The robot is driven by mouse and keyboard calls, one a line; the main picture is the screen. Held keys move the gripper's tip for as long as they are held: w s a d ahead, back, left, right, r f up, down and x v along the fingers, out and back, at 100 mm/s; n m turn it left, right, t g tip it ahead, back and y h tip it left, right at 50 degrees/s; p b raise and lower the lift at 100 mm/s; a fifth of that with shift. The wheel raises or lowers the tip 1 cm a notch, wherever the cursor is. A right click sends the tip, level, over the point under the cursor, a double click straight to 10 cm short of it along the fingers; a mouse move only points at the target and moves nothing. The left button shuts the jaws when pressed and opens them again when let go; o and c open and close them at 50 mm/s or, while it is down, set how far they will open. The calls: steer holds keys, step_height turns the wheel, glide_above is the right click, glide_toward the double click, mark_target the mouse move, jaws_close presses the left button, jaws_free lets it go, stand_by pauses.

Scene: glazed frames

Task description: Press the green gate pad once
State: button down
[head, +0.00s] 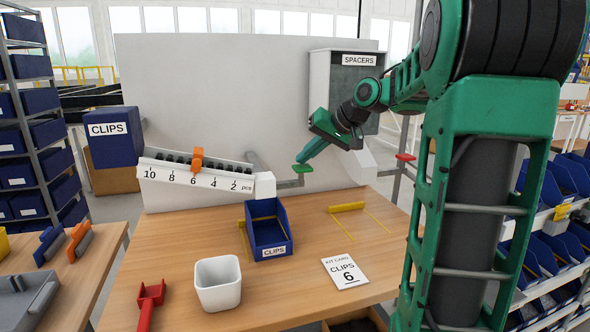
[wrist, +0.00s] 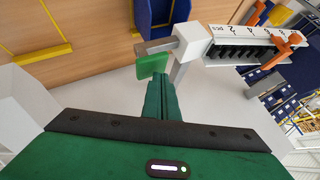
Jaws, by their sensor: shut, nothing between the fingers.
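The green gate pad (head: 302,169) is a small flat plate at the end of a grey arm, right of the white dispenser end block. It also shows in the wrist view (wrist: 151,66), just beyond my fingertips. My gripper (head: 300,160) is shut and empty, its fingers slanting down to the left with their tips right above the pad. In the wrist view the shut fingers (wrist: 161,76) overlap the pad's lower right edge. I cannot tell whether they touch it.
The clips rail (head: 195,177) carries an orange slider (head: 197,159) near 6. Below are a blue clips bin (head: 267,238), a white cup (head: 217,284) and a kit card (head: 345,272) reading CLIPS 6. A red pad (head: 405,157) is farther right. A spacers box (head: 345,75) stands behind my arm.

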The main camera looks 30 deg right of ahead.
mark_target(306, 167)
steer(key=shift+s+f, duration=0.1)
steer(key=shift+f, duration=0.05)
steer(key=shift+s+f, duration=0.1)
steer(key=shift+f, duration=0.55)
stand_by(0.7)
steer(key=shift+r, duration=0.9)
steer(key=shift+r, duration=3)
